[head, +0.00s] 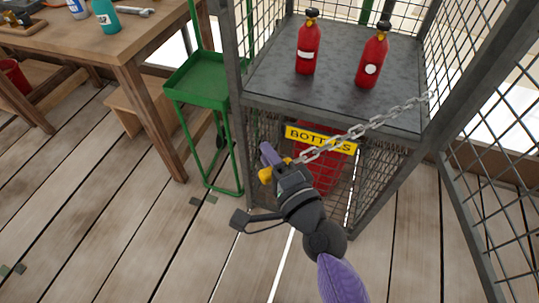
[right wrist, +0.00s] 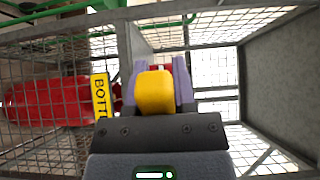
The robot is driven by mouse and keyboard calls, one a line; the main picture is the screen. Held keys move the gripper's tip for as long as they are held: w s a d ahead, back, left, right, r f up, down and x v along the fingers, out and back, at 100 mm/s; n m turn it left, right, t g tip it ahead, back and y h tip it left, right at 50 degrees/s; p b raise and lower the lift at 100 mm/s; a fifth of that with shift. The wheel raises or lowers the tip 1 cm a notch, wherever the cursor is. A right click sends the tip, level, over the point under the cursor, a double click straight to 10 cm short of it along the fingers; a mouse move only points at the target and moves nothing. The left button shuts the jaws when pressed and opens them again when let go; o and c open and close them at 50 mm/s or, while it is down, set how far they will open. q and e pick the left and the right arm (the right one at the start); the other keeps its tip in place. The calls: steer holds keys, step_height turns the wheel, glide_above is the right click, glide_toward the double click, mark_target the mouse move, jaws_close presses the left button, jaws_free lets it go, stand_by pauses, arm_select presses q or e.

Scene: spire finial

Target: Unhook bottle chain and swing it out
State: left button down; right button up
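The grey bottle chain (head: 360,130) runs across the front of the wire cage, from the right post down to my right gripper at the left. Its left end carries a yellow grip (head: 265,174). My right gripper (head: 272,162) is shut on this grip near the cage's left front post. In the right wrist view the yellow grip (right wrist: 154,92) fills the space between the purple fingers. The fingers hide the chain's end, so I cannot tell whether it is hooked to the post. My left gripper is not in view.
Two red bottles (head: 308,48) (head: 372,60) stand on the cage's grey shelf (head: 290,88). A yellow sign (head: 320,139) hangs below, with a large red bottle (head: 325,180) behind it. A green trolley (head: 200,75) stands left. An open mesh door (head: 500,160) is at right.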

jaws_close()
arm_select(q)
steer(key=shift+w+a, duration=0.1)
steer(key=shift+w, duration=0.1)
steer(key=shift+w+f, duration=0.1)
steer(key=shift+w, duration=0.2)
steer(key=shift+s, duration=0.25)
arm_select(e)
steer(key=shift+f, duration=0.1)
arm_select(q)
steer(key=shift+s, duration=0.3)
